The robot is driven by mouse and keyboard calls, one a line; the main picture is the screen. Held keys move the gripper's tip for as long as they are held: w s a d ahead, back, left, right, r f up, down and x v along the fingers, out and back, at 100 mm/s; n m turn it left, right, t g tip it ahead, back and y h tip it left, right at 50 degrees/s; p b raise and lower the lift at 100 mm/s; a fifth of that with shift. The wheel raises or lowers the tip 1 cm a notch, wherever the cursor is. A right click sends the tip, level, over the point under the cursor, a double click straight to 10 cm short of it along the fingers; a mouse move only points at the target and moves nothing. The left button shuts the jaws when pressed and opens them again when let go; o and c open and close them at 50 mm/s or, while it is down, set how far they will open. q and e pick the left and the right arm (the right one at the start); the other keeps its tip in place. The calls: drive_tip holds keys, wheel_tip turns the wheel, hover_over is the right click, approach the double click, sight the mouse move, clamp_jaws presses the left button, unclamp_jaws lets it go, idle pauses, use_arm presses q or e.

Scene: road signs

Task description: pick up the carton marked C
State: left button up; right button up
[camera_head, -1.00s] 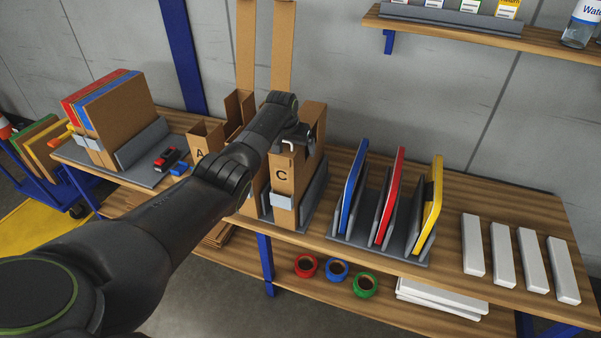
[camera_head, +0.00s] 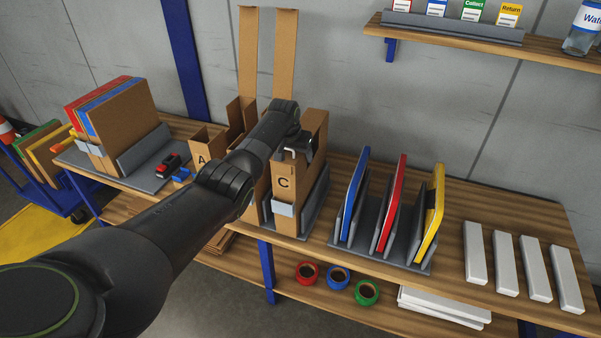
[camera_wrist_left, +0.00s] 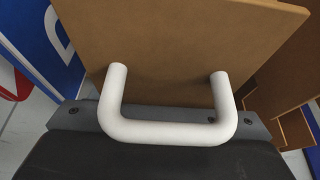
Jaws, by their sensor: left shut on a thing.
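The carton marked C (camera_head: 283,205) is a tall, narrow brown cardboard box. It stands upright in a grey rack on the wooden bench, with a pale label below its letter. My left gripper (camera_head: 304,148) is at the upper part of this carton and shut on it; the arm hides some of the contact. In the left wrist view a brown cardboard face (camera_wrist_left: 180,45) fills the middle, behind a white U-shaped loop (camera_wrist_left: 168,133). My right gripper is not in view.
Carton A (camera_head: 203,147) stands left of carton C, with tall cardboard strips (camera_head: 285,55) behind. Blue, red and yellow panels (camera_head: 434,215) stand in a rack to the right. White bars (camera_head: 506,263) lie farther right. A wall shelf (camera_head: 480,40) is above. Tape rolls (camera_head: 338,278) sit below.

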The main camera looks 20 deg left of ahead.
use_arm(q)
drive_tip(key=shift+r, duration=0.2)
wheel_tip(320, 180, up, 33)
drive_tip(key=p, duration=1.3)
drive_tip(key=shift+f, duration=0.15)
idle(0.3)
